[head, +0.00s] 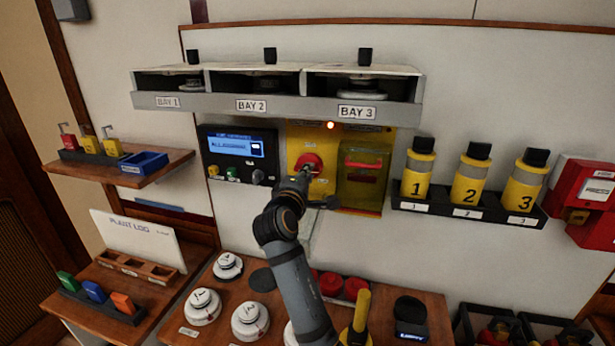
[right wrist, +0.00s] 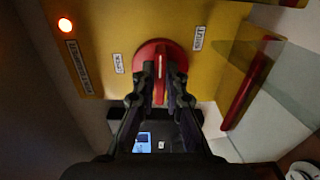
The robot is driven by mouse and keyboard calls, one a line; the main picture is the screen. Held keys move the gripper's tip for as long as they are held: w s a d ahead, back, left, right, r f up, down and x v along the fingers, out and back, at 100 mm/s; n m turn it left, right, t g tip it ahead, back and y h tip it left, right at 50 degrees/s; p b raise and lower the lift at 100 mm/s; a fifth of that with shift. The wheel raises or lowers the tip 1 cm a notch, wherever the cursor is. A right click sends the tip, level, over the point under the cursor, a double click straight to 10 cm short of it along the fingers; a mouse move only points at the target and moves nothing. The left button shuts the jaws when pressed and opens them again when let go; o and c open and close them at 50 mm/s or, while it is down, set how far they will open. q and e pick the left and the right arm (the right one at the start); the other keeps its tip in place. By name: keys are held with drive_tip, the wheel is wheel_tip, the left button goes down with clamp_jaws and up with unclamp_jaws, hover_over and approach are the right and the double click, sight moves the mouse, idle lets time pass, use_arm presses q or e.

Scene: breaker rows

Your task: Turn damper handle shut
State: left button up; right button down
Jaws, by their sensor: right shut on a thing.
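The damper handle (head: 309,161) is a round red knob with a raised bar, mounted on a yellow panel (head: 297,137) on the wall. In the right wrist view the handle (right wrist: 160,52) has its bar upright in the picture, between two small white labels that I cannot read surely. My right gripper (head: 303,177) reaches up to it from below. Its two dark fingers (right wrist: 161,88) are shut on the bar, one on each side. In the head view the gripper hides the knob's lower part. My left gripper is not in view.
A clear yellowish cover with a red bar (head: 363,165) is right of the handle. A control panel with a blue screen (head: 236,146) is left. A red lamp (head: 330,125) glows above. The bay shelf (head: 278,104) overhangs, and a counter with white discs (head: 228,266) lies below.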

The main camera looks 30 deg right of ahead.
idle(0.5)
drive_tip(key=c, duration=1.4)
unclamp_jaws()
drive_tip(key=shift+r, duration=0.1)
